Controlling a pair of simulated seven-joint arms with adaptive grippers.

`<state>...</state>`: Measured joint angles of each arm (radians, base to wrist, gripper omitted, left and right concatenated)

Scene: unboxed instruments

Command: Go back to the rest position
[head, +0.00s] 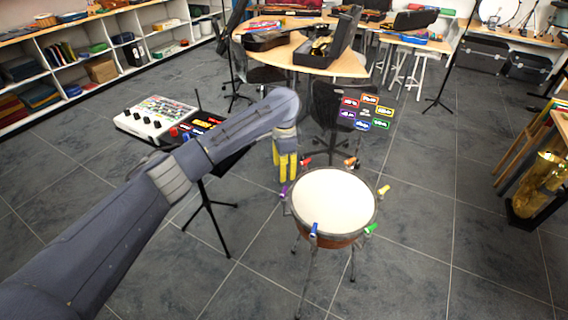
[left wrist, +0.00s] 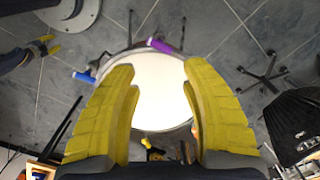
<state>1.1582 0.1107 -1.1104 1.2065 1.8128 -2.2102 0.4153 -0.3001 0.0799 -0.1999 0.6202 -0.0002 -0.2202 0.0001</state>
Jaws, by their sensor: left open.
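My left gripper (head: 287,172) points down with yellow fingers, just beyond the drum's upper left rim in the head view. In the left wrist view the left gripper (left wrist: 162,120) has its two fingers wide apart with nothing held between them. The white drum head (head: 333,200) shows below and between those fingers in the left wrist view (left wrist: 155,90). Yellow fingers, which look like my right gripper (left wrist: 46,45), show small at the upper left of the left wrist view. Whether they are open or shut is unclear. My right arm is not in the head view.
Coloured pegs, such as a blue one (head: 314,233) and a green one (head: 371,229), ring the drum. A mixer (head: 156,118) stands on the left. A colour-labelled panel (head: 365,112) stands behind the drum. A brass instrument (head: 538,187) is at right. Floor in front is clear.

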